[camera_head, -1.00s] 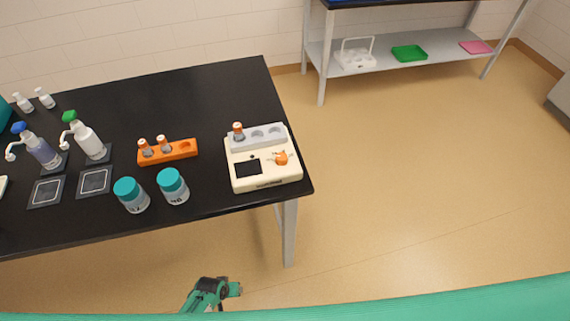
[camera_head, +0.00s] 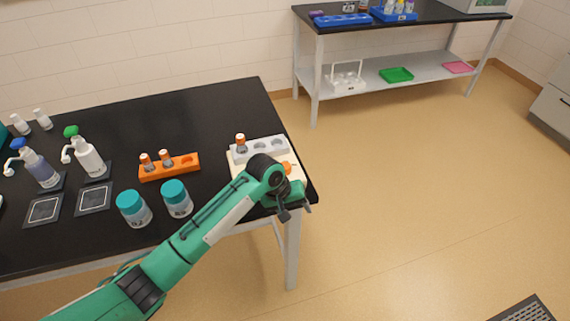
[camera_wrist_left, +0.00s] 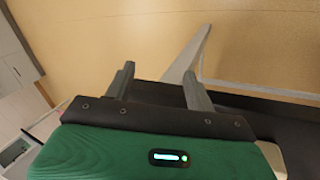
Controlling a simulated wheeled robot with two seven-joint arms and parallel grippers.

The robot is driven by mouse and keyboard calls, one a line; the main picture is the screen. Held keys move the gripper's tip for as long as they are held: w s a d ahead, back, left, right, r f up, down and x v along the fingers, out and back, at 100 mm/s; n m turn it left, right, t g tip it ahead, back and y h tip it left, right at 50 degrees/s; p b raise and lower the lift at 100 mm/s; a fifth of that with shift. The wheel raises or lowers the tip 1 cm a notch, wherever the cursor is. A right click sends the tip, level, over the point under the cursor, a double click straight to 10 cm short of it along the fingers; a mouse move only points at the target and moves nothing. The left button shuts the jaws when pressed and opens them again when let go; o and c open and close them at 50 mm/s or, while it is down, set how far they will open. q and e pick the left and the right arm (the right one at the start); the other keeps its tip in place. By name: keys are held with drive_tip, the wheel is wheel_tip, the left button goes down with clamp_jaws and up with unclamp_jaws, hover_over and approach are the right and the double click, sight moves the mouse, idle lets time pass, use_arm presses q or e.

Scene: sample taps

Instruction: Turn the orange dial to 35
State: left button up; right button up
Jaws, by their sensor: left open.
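The orange dial (camera_head: 287,167) sits on the cream device (camera_head: 236,168) at the table's right end. Only a small part of the dial shows past my left arm, and its setting cannot be read. The device's screen is hidden behind the arm. My left gripper (camera_head: 296,212) is open and empty at the device's front right corner, by the table edge. In the left wrist view its two fingers (camera_wrist_left: 160,86) stand apart with floor and a table leg beyond, and the dial does not show. My right gripper is not in view.
A grey holder with a vial (camera_head: 241,144) is at the device's back. An orange rack (camera_head: 170,167) with two vials and two teal-capped jars (camera_head: 176,198) stand left of my arm. Pump bottles (camera_head: 85,155) are further left. Open floor lies to the right.

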sight(285, 165)
use_arm(q)
drive_tip(key=w+a+r+n+y, duration=0.25)
drive_tip(key=w+r, duration=0.35)
drive_tip(key=r, duration=0.3)
drive_tip(key=w+a+r+n+y, duration=0.1)
drive_tip(key=w+r+n+y, duration=0.15)
drive_tip(key=w+r, duration=0.55)
drive_tip(key=shift+g+h, duration=0.3)
drive_tip(key=shift+h, duration=0.2)
drive_tip(key=f, duration=0.3)
drive_tip(key=s+f+p, duration=0.1)
drive_tip(key=f, duration=0.2)
drive_tip(key=f+p, duration=0.1)
drive_tip(key=f, duration=0.3)
drive_tip(key=shift+s+d, duration=0.3)
drive_tip(key=shift+s, duration=0.1)
drive_tip(key=shift+f, duration=0.5)
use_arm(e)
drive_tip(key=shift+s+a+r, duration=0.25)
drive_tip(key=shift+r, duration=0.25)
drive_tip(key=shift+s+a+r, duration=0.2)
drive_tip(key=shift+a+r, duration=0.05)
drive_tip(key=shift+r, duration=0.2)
use_arm(q)
drive_tip(key=c, duration=1)
